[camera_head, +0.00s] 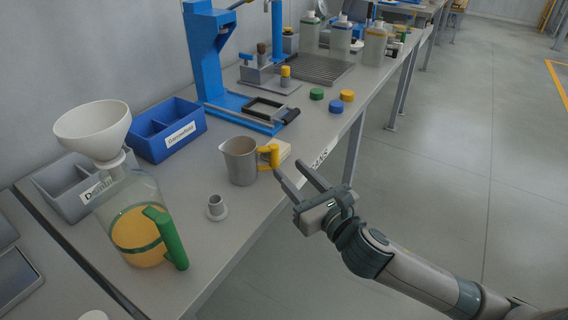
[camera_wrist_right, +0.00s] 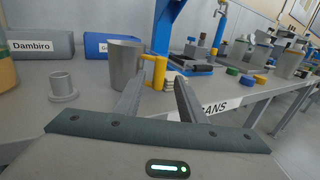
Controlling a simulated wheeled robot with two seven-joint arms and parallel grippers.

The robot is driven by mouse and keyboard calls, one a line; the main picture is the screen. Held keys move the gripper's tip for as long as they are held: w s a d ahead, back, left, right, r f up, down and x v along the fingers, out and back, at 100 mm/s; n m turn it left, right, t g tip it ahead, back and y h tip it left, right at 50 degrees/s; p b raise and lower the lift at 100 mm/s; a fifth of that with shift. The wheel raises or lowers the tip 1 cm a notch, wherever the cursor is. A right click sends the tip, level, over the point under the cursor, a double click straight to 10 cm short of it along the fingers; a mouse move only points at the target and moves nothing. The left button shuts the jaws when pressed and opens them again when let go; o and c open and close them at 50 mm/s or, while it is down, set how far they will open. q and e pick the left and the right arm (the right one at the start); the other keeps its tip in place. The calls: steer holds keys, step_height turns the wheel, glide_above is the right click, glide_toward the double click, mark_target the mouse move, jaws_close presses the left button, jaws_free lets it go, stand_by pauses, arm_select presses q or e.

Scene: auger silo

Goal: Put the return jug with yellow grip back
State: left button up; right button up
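The return jug (camera_head: 240,161) is a grey metal jug with a yellow grip (camera_head: 268,155). It stands upright on the workbench, its grip toward the right. In the right wrist view the jug (camera_wrist_right: 125,62) is at upper left, with its yellow grip (camera_wrist_right: 158,72) ahead of the fingers. My right gripper (camera_head: 297,177) is open and empty, just right of the grip, its fingers pointing at it. In the right wrist view the right gripper (camera_wrist_right: 158,95) has its fingers apart, with the grip beyond or between their tips; I cannot tell which. My left gripper is not in view.
A clear jug (camera_head: 134,215) with green handle and white funnel (camera_head: 93,128) stands left. A grey flanged piece (camera_head: 216,207) sits near the jug. Blue bin (camera_head: 168,128), blue press (camera_head: 205,55) and loose caps (camera_head: 336,106) are behind. Bench front edge is close to my right arm.

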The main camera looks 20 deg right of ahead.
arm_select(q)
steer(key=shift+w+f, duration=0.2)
arm_select(e)
steer(key=s, duration=0.2)
steer(key=s+d, duration=0.1)
steer(key=s, duration=0.2)
steer(key=shift+s, duration=0.15)
stand_by(0.3)
